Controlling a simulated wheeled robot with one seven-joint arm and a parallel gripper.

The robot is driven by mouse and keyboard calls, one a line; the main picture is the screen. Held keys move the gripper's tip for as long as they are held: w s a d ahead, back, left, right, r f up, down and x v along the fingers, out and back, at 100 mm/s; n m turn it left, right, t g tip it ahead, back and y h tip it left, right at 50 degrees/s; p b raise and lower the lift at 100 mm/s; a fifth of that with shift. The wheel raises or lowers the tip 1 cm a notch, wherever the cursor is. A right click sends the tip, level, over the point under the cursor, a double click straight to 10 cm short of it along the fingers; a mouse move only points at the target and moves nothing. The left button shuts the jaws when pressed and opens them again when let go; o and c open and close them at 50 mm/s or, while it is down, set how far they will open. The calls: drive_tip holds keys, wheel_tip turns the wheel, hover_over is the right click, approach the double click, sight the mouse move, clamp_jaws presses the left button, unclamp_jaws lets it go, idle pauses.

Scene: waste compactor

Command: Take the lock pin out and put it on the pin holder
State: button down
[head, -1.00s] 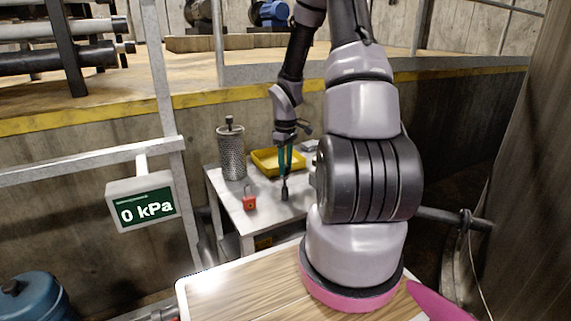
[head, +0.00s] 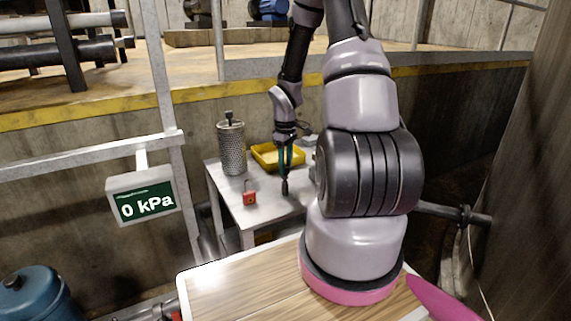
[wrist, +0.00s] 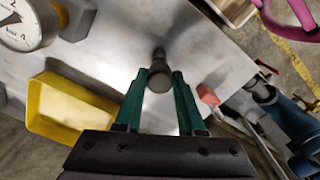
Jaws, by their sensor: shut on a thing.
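My gripper (head: 285,168), with teal fingers, points down over the grey metal table. It also shows in the wrist view (wrist: 158,88). It is shut on a dark pin with a round end, the lock pin (wrist: 159,78), whose lower part shows below the fingertips in the head view (head: 285,188). The pin is upright, its lower end at or just above the tabletop; I cannot tell whether it touches. I cannot make out a pin holder for certain.
The table (head: 230,205) bears a red padlock (head: 249,196) left of the pin, a yellow tray (head: 262,164) behind and a mesh cylinder (head: 232,152) at back left. A round gauge (wrist: 25,22) shows in the wrist view. A display (head: 145,203) reads 0 kPa.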

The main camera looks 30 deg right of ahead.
drive_tip(key=shift+f, duration=0.95)
idle(0.3)
drive_tip(key=shift+c, duration=2.2)
unclamp_jaws()
drive_tip(key=shift+c, duration=0.4)
drive_tip(key=shift+r, duration=0.1)
drive_tip(key=shift+r, duration=3.45)
